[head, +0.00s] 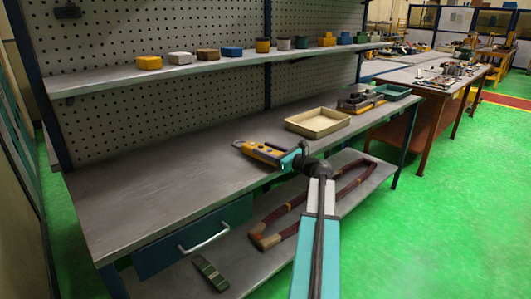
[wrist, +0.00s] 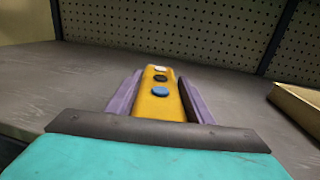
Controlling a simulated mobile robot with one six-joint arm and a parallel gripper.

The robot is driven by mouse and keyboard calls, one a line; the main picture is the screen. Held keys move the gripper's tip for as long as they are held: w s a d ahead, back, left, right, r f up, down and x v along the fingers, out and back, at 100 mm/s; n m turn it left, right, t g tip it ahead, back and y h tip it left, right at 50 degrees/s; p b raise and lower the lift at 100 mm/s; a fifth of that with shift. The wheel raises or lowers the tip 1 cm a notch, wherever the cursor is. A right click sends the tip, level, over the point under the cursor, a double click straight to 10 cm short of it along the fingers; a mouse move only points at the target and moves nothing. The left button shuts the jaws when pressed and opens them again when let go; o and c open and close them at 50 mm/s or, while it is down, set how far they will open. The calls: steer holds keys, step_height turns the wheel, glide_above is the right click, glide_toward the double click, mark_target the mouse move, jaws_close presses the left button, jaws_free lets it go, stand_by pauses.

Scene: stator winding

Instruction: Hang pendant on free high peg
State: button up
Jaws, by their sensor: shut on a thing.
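The pendant is a yellow control box (head: 265,151) with dark ends, held just above the workbench top in the head view. In the wrist view the yellow pendant (wrist: 159,97) shows blue, black and white buttons and lies between the two purple-grey fingers. My gripper (head: 284,159) is shut on the pendant, and it also shows in the wrist view (wrist: 160,100). The perforated pegboard (head: 120,40) stands behind the bench. A small dark fixture (head: 67,12) sits high on its left part. I cannot make out a free high peg.
A shelf (head: 220,66) with several small coloured blocks runs across the pegboard. A cream tray (head: 318,123) stands right of the pendant, with dark tooling (head: 360,101) and a green tray (head: 393,92) beyond. The bench's left part (head: 130,190) is clear.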

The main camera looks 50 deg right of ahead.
steer(key=shift+f, duration=0.6)
steer(key=o, duration=1.4)
steer(key=shift+f+b, duration=0.2)
steer(key=shift+b, duration=0.35)
steer(key=s, duration=0.9)
steer(key=s+d, duration=0.1)
steer(key=s, duration=0.4)
steer(key=shift+r, duration=0.15)
